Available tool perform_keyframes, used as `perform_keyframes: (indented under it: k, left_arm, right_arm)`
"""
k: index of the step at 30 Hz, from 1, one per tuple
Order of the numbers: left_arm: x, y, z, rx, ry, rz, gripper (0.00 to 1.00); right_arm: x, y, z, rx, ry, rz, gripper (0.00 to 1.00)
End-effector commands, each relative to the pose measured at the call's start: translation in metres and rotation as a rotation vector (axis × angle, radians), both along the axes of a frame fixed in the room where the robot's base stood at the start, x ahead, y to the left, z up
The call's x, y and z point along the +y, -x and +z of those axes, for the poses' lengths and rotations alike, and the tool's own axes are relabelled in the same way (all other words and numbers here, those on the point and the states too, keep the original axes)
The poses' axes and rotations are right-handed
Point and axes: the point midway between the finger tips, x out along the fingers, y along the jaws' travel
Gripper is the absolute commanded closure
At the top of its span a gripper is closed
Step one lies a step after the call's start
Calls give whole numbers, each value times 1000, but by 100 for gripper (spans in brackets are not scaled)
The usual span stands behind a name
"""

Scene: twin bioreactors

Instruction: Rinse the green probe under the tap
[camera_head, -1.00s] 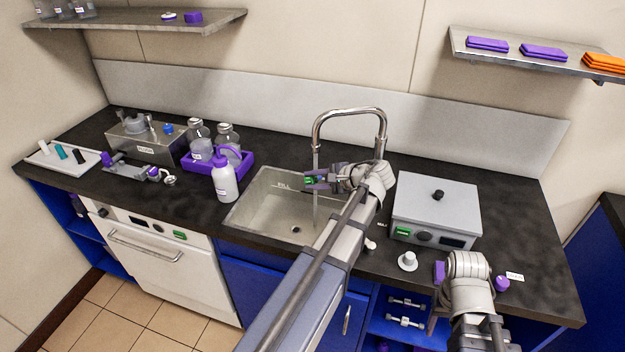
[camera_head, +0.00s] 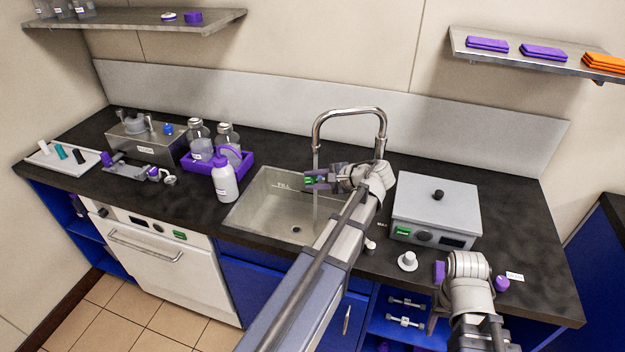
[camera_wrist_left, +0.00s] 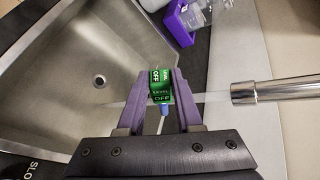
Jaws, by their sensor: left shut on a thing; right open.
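The green probe (camera_wrist_left: 160,86) is a small green block with "OFF" lettering and a blue part at its lower end. My left gripper (camera_head: 318,181) is shut on it over the sink (camera_head: 260,205); it also shows in the left wrist view (camera_wrist_left: 158,90). The chrome tap (camera_head: 350,112) arches over the sink, with its spout (camera_wrist_left: 272,90) close to the probe. A pale water stream (camera_head: 315,205) falls from the spout past the gripper; exact contact with the probe is unclear. My right gripper (camera_head: 470,276) is open at the counter's front right, its purple fingers apart.
A grey lidded box (camera_head: 436,205) stands right of the sink, with a small white stand (camera_head: 407,262) before it. A white bottle (camera_head: 224,182) and a purple tray of bottles (camera_head: 245,171) are left of the sink. A steel unit (camera_head: 145,145) sits further left.

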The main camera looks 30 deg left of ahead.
Motion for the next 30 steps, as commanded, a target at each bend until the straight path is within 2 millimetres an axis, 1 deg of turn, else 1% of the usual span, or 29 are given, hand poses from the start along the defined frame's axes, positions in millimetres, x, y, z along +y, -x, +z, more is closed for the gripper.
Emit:
perform_keyframes:
  k: [18,23,30]
  left_arm:
    - [-1,2,1,0,0,0,100]
    - [-7,12,4,-1,0,-1,100]
    - [-23,34,11,0,0,-2,100]
  right_arm:
    - [0,0,1,0,0,0,45]
    - [0,0,4,0,0,0,45]
    - [0,0,11,0,0,0,45]
